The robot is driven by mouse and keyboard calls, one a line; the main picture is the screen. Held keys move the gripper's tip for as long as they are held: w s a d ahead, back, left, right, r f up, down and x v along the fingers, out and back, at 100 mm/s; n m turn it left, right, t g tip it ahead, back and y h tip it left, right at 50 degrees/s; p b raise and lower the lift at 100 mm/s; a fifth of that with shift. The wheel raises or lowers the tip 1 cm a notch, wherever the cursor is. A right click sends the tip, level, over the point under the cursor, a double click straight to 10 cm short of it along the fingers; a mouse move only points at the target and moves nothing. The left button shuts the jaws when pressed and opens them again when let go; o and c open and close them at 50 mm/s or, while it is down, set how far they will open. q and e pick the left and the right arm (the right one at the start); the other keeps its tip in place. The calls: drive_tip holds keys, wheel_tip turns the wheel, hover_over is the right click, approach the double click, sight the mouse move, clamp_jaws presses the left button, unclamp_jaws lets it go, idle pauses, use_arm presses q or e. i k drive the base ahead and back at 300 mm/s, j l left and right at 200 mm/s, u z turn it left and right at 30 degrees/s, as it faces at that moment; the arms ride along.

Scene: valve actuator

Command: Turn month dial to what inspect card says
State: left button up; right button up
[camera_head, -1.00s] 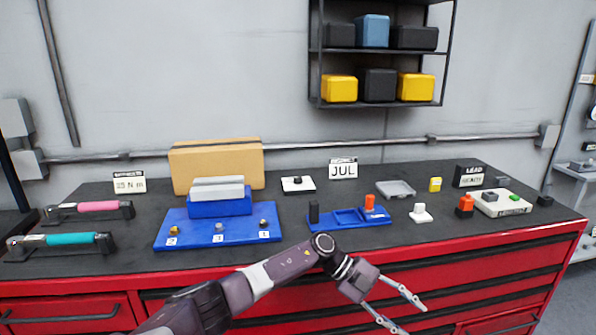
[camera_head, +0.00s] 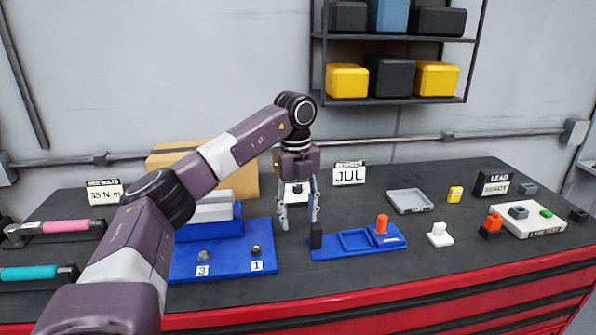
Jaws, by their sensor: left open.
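The inspect card (camera_head: 348,174) stands at the back of the bench and reads JUL. My left gripper (camera_head: 299,218) is open and empty, with its fingers pointing down over the bench. Behind its fingers is a white square plate with a small dark knob (camera_head: 297,189), partly hidden by them. A pale box (camera_head: 530,222) at the right carries a grey block and a green piece; its front lettering is too small to read. I cannot tell for sure which of these is the month dial. My right gripper is not in view.
A blue tray (camera_head: 330,251) with a black post and an orange knob lies just right of my left gripper. A white knob piece (camera_head: 439,235), a grey tray (camera_head: 409,201) and a LEAD card (camera_head: 493,183) are farther right. A cardboard box (camera_head: 165,160) is partly behind my arm.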

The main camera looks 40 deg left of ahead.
sight(297, 189)
drive_tip(key=i+j, duration=0.65)
drive_tip(key=j, duration=0.2)
